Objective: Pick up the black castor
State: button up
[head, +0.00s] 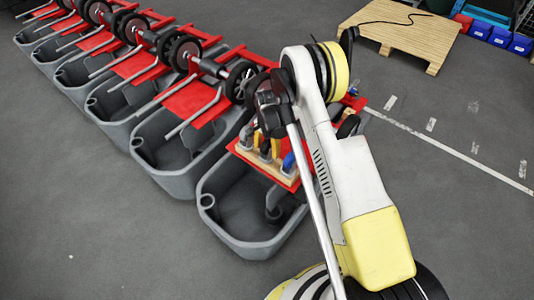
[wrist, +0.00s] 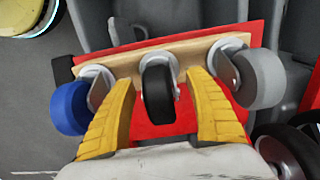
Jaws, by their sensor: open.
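The black castor (wrist: 158,93) hangs from its silver mount in the middle of a narrow wooden board (wrist: 126,62) in the wrist view. My gripper (wrist: 161,80) is open, its yellow fingers standing on either side of the castor with a visible gap on each side. A blue castor (wrist: 71,108) sits to the left, just outside the left finger. A grey castor (wrist: 258,79) sits to the right, outside the right finger. In the head view, my arm partly hides the board, and the black castor is hard to make out there.
The board rests on a red plate (wrist: 150,128) over the nearest grey tank (head: 235,243). More grey tanks with red plates, bent bars and black wheels (head: 185,54) run in a row to the upper left. A wooden pallet (head: 403,30) lies on the floor at the back right.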

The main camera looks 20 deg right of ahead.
jog(key=shift+r, duration=0.1)
jog(key=shift+c, duration=0.6)
grip_shut()
jog(key=shift+r, duration=0.15)
